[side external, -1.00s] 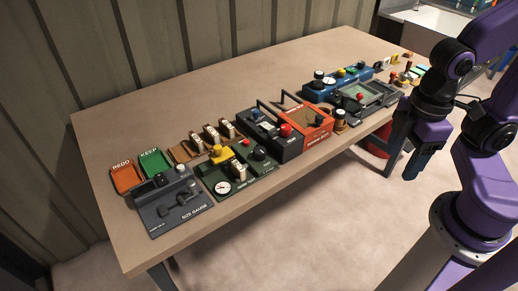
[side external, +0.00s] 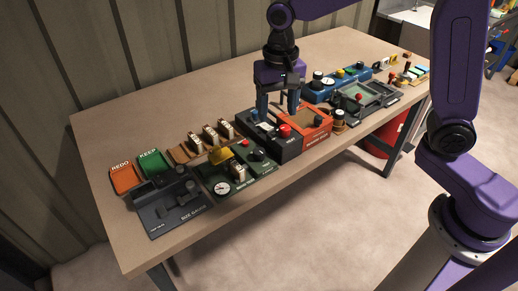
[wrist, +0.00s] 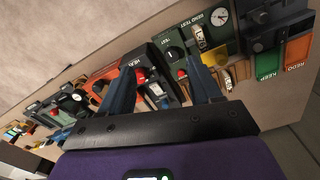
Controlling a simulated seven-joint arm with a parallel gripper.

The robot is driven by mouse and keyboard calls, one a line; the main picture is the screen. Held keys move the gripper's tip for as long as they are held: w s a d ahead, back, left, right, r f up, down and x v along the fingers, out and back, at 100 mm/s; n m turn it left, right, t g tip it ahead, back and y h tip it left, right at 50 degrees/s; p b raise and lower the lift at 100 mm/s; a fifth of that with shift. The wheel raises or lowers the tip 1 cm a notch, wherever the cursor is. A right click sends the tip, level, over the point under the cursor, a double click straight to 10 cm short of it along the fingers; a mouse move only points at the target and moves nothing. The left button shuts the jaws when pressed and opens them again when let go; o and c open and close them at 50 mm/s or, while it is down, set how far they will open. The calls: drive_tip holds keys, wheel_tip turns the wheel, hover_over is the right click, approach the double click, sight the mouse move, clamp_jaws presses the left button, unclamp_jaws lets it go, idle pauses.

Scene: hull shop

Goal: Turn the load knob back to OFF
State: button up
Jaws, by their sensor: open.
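I cannot read a LOAD or OFF label, so which knob is the load knob is unclear. A green test panel (side external: 262,168) carries a white dial gauge (side external: 222,188), a yellow part (side external: 221,155) and a round black knob (side external: 258,155). The green panel (wrist: 183,25) and its dial (wrist: 220,16) also show in the wrist view. My gripper (side external: 279,108) is open and empty, fingers pointing down, above the dark box with a red knob (side external: 285,131), right of the green panel. The wrist view shows its spread fingers (wrist: 163,65) too.
An orange-red box (side external: 318,132) adjoins the dark box. A blue panel (side external: 335,82) with knobs and a grey tray (side external: 375,104) stand further right. The size gauge (side external: 165,215) and the orange and green trays sit left. The table's back strip (side external: 180,100) is clear.

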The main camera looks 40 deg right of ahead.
sight(259, 151)
drive_tip(key=w+f+m, duration=0.2)
drive_tip(key=w+m, duration=0.3)
drive_tip(key=w, duration=0.2)
wheel_tip(259, 151, down, 17)
drive_tip(key=shift+d+r, duration=0.15)
idle(0.3)
drive_tip(key=c, duration=1)
